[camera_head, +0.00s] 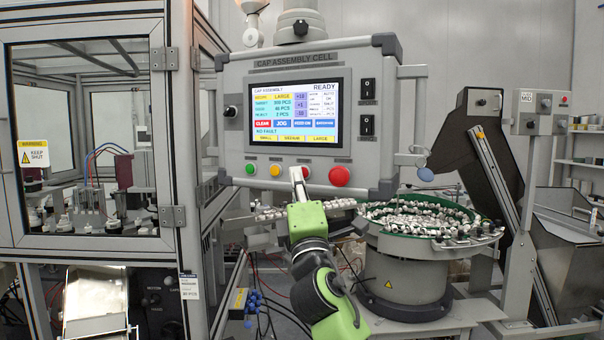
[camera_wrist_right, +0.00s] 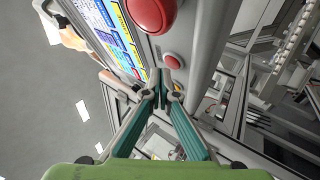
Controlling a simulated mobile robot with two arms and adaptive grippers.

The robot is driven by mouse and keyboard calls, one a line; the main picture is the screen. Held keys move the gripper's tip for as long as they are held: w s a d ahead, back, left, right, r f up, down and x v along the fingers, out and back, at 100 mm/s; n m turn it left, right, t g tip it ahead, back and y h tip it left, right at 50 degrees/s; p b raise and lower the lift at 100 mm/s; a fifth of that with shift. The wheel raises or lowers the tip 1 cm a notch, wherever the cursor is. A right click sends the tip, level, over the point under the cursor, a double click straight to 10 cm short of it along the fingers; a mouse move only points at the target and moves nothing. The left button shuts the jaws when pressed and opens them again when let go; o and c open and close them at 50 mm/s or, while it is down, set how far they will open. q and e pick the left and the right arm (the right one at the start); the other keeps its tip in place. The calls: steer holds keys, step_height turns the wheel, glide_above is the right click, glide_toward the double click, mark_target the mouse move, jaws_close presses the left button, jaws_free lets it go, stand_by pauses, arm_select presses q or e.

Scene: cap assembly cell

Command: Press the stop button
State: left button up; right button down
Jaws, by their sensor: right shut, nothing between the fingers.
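The control panel (camera_head: 300,105) carries a row of buttons below its screen. From left they are a green button (camera_head: 250,168), a yellow button (camera_head: 275,170), a small red button (camera_head: 305,172) and a large red mushroom button (camera_head: 339,176). Their labels are too small to read. My right gripper (camera_head: 297,174) is shut and empty, pointing up at the panel just beside the small red button. In the right wrist view the fingertips (camera_wrist_right: 163,88) are close to the panel, below the small red button (camera_wrist_right: 173,61); contact cannot be told. My left gripper is not in view.
The lit screen (camera_head: 295,112) reads READY and NO FAULT. Two black switches (camera_head: 367,107) sit right of it. A bowl feeder (camera_head: 405,295) full of caps stands below right. A glazed enclosure (camera_head: 185,250) stands at the left.

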steer(key=s+a, duration=0.1)
steer(key=s, duration=0.2)
steer(key=s+a+p, duration=0.1)
steer(key=s, duration=0.1)
steer(key=shift+s+a, duration=0.15)
steer(key=shift+a, duration=0.2)
stand_by(0.4)
